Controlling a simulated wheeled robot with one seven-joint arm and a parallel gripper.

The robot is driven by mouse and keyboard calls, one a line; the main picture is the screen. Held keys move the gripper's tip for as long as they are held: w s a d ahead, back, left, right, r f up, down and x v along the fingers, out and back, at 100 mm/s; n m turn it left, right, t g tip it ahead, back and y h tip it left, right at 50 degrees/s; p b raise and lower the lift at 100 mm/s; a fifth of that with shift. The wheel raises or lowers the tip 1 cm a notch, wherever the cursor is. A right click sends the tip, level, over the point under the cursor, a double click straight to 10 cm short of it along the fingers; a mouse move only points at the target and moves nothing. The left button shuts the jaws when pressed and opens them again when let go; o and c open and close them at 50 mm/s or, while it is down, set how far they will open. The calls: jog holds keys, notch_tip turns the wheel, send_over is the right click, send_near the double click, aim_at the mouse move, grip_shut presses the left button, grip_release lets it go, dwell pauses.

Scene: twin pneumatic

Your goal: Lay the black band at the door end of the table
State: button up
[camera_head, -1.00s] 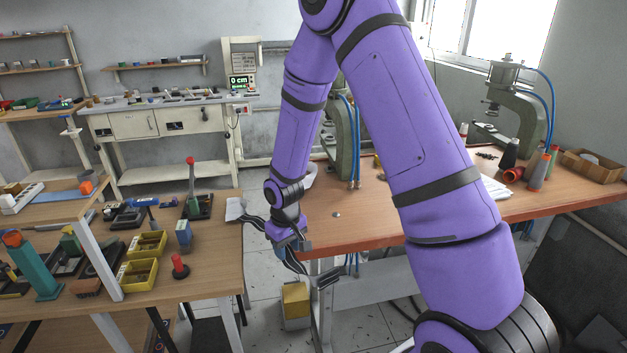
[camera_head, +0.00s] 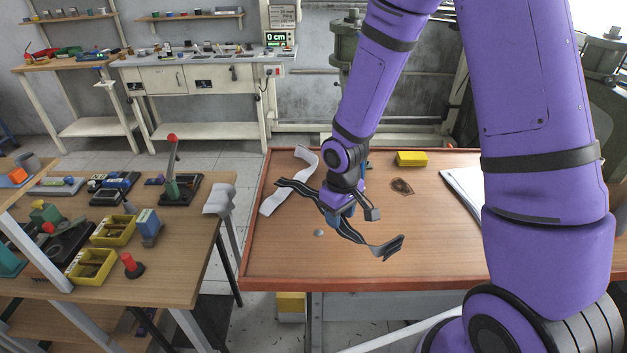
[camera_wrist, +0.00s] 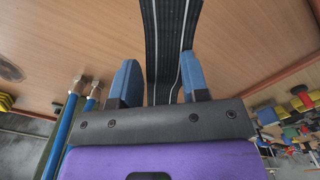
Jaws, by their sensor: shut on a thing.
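My gripper (camera_head: 340,212) is shut on a black band (camera_head: 362,238) with pale stripes, gripped near its middle. The band's two ends stick out, one to the upper left and one to the lower right, where it bends. In the wrist view the band (camera_wrist: 168,35) runs out from between the blue fingers of my gripper (camera_wrist: 160,80). The gripper and band are over the left part of the brown table (camera_head: 290,255). I cannot tell whether the band touches the tabletop.
A white strip (camera_head: 273,203) lies curled at the table's left end. A yellow block (camera_head: 411,158), a small brown item (camera_head: 402,187), papers (camera_head: 462,188) and a small grey disc (camera_head: 319,233) are on the tabletop. A cluttered workbench (camera_head: 180,270) stands left across a gap.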

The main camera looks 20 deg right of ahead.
jog(key=w, duration=0.5)
jog(key=w+f, duration=0.1)
jog(key=w, duration=0.9)
jog(key=shift+w+f, duration=0.1)
jog(key=shift+f, duration=0.15)
notch_tip(320, 180, down, 4)
jog(key=shift+r, duration=0.25)
jog(key=o, duration=0.9)
jog(key=shift+r, duration=0.15)
